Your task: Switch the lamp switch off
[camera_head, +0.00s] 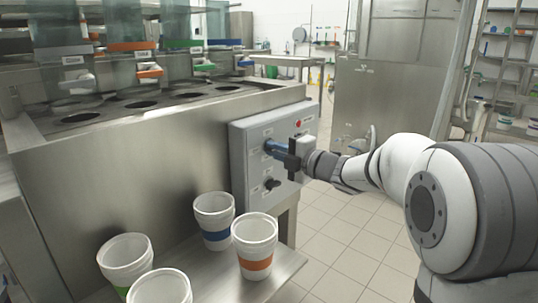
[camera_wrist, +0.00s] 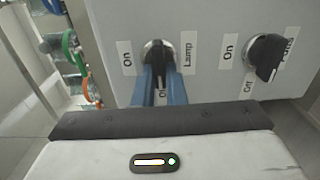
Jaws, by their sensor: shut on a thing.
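A grey control box (camera_head: 243,150) is fixed to the side of the steel counter. Its lamp switch (camera_wrist: 158,50) is a black rotary knob, with an "On" label on its left, "Lamp" on its right and a partly covered label below. My gripper (camera_head: 271,147) reaches the box from the right. In the wrist view its two blue fingers (camera_wrist: 160,72) are shut on the lamp switch, one on each side. The fingers partly cover the knob, so its exact angle is hard to tell. In the head view the knob is hidden behind the fingers.
A second black knob (camera_wrist: 265,55), with its own On and Off labels, is to the right in the wrist view and lower on the box in the head view (camera_head: 272,184). A red button (camera_head: 298,124) is near the top. Several white cups, one with an orange band (camera_head: 255,264), stand below.

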